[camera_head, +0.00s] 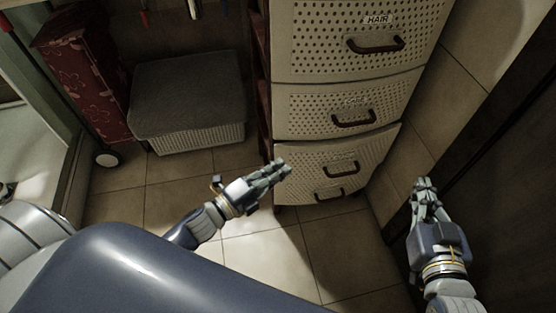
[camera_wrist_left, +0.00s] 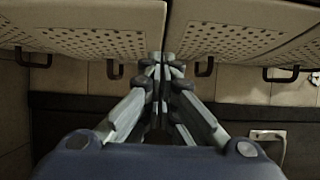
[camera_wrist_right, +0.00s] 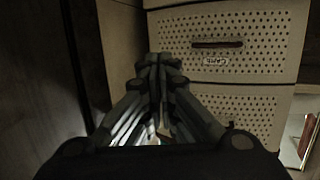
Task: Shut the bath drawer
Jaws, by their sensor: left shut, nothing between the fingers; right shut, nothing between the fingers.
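A pale perforated drawer unit (camera_head: 345,95) stands at the back right in the head view. Its top drawer reads HAIR (camera_head: 377,20); the drawer under it (camera_head: 300,112) has a small label. The lower drawer front (camera_head: 350,148) seems to stand out slightly, with a dark handle (camera_head: 342,169); I cannot read a BATH label. My left gripper (camera_head: 286,167) is shut and empty, by that lower front's left edge; contact is unclear. It also shows before perforated fronts in the left wrist view (camera_wrist_left: 162,62). My right gripper (camera_head: 424,182) is shut and empty, right of the unit, apart from it.
A grey-lidded basket (camera_head: 190,95) and a red patterned case (camera_head: 82,75) with a wheel stand to the left. A dark panel (camera_head: 500,190) runs close along my right gripper. The tiled floor (camera_head: 270,255) before the unit is clear.

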